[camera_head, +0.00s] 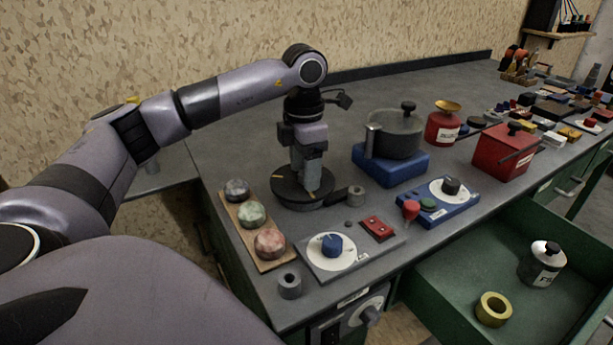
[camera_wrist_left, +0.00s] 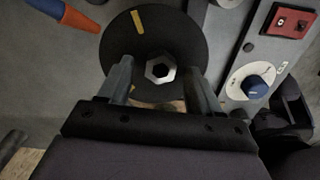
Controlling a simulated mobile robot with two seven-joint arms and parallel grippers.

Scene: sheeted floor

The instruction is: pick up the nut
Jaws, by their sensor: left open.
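The nut (camera_wrist_left: 160,69) is a silver hexagonal piece with a dark hole, lying on a black round plate (camera_wrist_left: 165,30) in the left wrist view. The same plate (camera_head: 290,197) stands on the bench in the head view, where I cannot make out the nut behind my gripper. My left gripper (camera_head: 308,186) points down over the plate. In the left wrist view its fingers (camera_wrist_left: 160,84) are open, one on each side of the nut, with nothing visibly gripped. My right gripper is not in view.
A blue-knob dial panel (camera_head: 352,258), a board with several round stones (camera_head: 246,232) and grey rings (camera_head: 289,287) surround the plate. A pot (camera_head: 397,138) on a blue base stands behind. An open green drawer (camera_head: 470,265) juts out at the right.

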